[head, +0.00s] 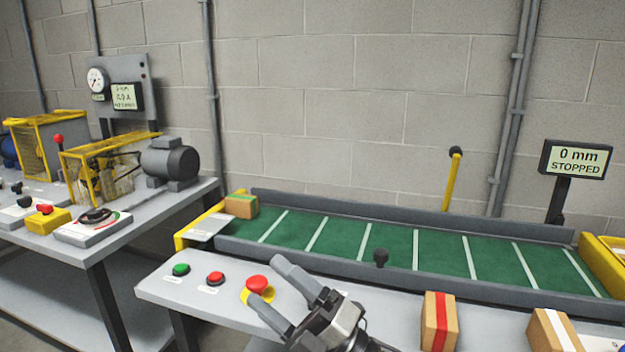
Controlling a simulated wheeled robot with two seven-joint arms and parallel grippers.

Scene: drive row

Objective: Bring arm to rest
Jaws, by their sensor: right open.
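My right gripper (280,295) comes in from the bottom of the head view, above the front ledge of the conveyor table. Its two grey fingers are spread apart, with nothing held between them. The fingertips appear close to the red mushroom button on a yellow base (257,285); whether they touch it I cannot tell. My left gripper is not in the view.
A green conveyor belt (340,243) carries a cardboard box (241,204) at its left end. A display (576,159) reads "0 mm STOPPED". Boxes with a red stripe (428,322) and a white stripe (538,335) stand on the ledge. A grey bench (185,208) stands left.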

